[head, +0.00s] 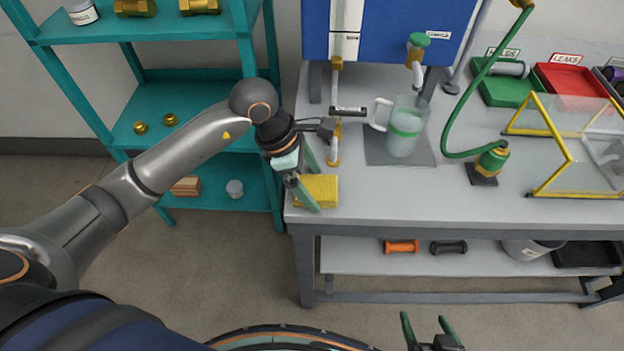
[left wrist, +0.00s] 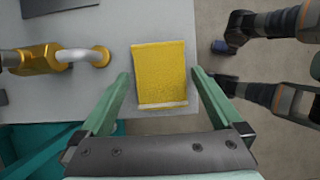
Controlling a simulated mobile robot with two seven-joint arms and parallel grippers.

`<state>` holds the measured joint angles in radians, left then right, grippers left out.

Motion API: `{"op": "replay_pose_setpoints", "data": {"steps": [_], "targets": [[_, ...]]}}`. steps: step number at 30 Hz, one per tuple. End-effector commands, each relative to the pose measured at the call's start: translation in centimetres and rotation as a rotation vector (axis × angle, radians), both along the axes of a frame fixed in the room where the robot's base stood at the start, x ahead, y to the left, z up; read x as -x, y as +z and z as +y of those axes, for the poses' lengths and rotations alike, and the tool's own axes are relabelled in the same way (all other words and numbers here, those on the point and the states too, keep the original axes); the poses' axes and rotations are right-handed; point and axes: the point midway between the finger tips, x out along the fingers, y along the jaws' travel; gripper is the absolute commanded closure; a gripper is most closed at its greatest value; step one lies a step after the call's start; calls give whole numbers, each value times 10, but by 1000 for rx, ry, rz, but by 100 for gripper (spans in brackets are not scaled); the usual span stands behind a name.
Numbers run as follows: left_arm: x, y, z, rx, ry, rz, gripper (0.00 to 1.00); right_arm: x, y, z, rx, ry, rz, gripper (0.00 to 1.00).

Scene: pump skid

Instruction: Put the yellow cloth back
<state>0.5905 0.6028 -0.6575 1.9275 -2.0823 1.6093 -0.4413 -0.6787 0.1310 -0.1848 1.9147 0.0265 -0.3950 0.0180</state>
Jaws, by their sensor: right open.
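The yellow cloth (head: 320,189) lies folded flat on the grey bench top, near its front left corner. In the left wrist view the cloth (left wrist: 160,72) lies between and ahead of my left gripper's fingers, with a gap on both sides. My left gripper (head: 309,183) is open, its green fingers pointing down at the cloth; I cannot tell the exact height. My right gripper (head: 428,325) is open and empty at the bottom of the head view, in front of the bench.
A brass pipe with a tap (head: 334,145) stands just behind the cloth. A clear jug (head: 405,125) stands on a grey mat (head: 378,151). A teal shelf (head: 135,127) is left of the bench. A yellow-framed clear guard (head: 570,150) stands at right. The bench's front middle (head: 400,200) is clear.

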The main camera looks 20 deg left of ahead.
Motion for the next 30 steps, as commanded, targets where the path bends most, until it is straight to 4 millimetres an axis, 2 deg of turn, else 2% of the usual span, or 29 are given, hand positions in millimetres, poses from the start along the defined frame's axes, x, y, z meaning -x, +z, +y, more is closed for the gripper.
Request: {"op": "replay_pose_setpoints", "data": {"steps": [5, 10, 14, 21, 27, 30], "targets": [[0, 0, 0, 0, 0, 1, 0, 0, 1, 0, 0, 0, -1, 7], [0, 9, 2, -1, 0, -2, 0, 0, 5, 0, 0, 0, -2, 7], [2, 30, 11, -3, 0, -6, 0, -1, 3, 0, 0, 0, -2, 7], [7, 80, 31, -2, 2, -7, 0, -1, 0, 0, 0, 0, -2, 7], [11, 106, 41, -2, 2, -3, 0, 0, -1, 0, 0, -1, -1, 7], [12, 112, 44, 0, 0, -1, 0, 0, -1, 0, 0, -1, -1, 7]]}}
